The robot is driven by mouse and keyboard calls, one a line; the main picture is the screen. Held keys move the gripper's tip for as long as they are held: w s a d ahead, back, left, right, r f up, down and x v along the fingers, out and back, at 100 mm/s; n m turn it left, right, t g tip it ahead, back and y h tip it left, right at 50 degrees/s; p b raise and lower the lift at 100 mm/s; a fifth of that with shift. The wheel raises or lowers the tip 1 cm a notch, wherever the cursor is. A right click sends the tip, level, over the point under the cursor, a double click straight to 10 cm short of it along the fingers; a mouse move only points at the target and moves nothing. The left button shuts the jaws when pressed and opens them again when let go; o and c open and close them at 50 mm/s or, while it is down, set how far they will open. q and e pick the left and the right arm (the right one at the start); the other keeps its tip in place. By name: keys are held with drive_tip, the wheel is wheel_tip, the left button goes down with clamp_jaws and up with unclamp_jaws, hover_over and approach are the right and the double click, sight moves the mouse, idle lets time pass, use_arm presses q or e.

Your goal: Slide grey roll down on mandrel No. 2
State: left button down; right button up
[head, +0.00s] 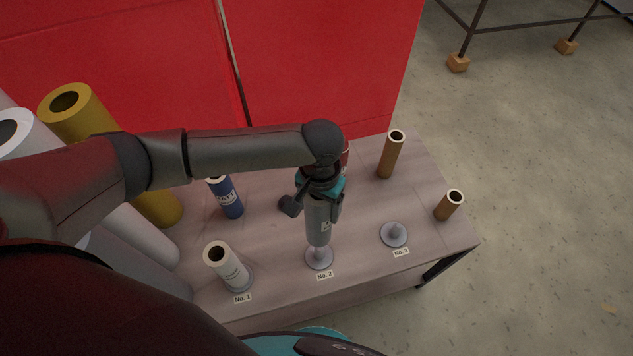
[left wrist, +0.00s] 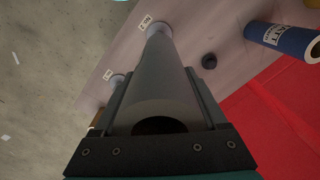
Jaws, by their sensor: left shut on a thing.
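The grey roll (head: 318,226) is upright in my left gripper (head: 322,197), which is shut around its upper part. Its lower end is at the top of mandrel No. 2 (head: 319,261), whose round base and part of its cone show below the roll. I cannot tell how far the tip is inside the roll. In the left wrist view the grey roll (left wrist: 160,85) runs between the fingers, its open end near the camera and its far end at the mandrel base (left wrist: 158,28). My right gripper is not in view.
A white roll (head: 228,268) stands on mandrel No. 1. Mandrel No. 3 (head: 394,234) is bare. A blue roll (head: 229,200), two brown rolls (head: 389,155) (head: 448,206) and a small dark object (head: 290,205) are on the table (head: 365,268). Large rolls (head: 90,118) stand at left.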

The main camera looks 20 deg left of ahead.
use_arm(q)
drive_tip(key=shift+w+d+f, duration=0.1)
drive_tip(key=shift+d+f, duration=0.05)
drive_tip(key=shift+f, duration=0.3)
wheel_tip(320, 180, down, 8)
drive_tip(key=b, duration=0.2)
drive_tip(key=shift+r, duration=0.15)
idle(0.5)
idle(0.9)
